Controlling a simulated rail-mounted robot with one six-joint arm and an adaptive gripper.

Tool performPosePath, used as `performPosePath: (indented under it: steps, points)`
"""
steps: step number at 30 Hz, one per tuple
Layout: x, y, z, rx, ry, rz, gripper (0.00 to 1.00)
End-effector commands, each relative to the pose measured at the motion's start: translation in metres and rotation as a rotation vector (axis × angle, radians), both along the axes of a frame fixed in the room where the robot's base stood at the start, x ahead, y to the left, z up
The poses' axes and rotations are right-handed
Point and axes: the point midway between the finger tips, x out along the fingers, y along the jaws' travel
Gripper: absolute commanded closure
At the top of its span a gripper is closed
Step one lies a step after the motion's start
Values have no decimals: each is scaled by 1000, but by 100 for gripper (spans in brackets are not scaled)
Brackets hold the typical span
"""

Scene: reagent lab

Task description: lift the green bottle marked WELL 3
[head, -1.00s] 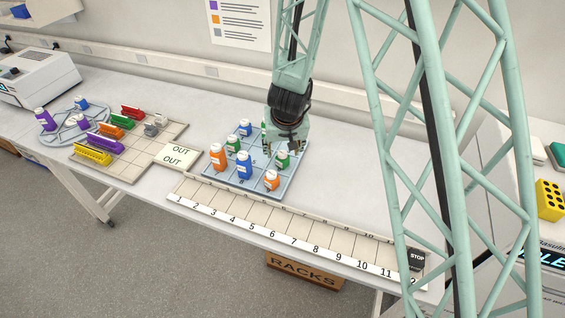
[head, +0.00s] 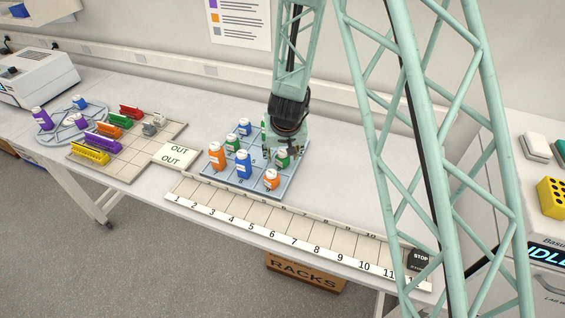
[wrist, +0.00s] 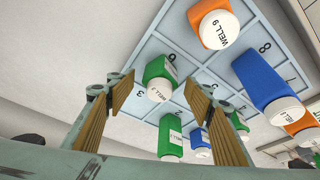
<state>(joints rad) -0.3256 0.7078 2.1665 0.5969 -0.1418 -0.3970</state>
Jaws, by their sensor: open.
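In the wrist view a green bottle (wrist: 157,68) with a white cap stands on the tray by the number 6, in line with the gap between my fingers. Its cap marking starts with WELL; I cannot read its number surely. It also shows in the head view (head: 283,159), under my gripper (head: 283,149). My gripper (wrist: 158,84) is open and holds nothing; its fingers are on either side of the cap in the wrist view. A second green bottle (wrist: 169,140) stands beyond, and another green bottle (head: 232,144) stands left in the head view. Their full markings are unclear.
The blue tray (head: 212,176) also bears blue bottles, such as one (head: 244,166), and orange bottles, one marked WELL 9 (wrist: 208,12). A numbered strip (head: 300,238) lies in front. The bench (head: 350,170) right of the tray is clear.

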Motion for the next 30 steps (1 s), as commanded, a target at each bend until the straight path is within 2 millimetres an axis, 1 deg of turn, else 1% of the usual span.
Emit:
performPosePath:
  steps: [15,24,30]
  points:
    - [0,0,0,0,0,0,52]
    - [0,0,0,0,0,0,77]
    - [0,0,0,0,0,0,77]
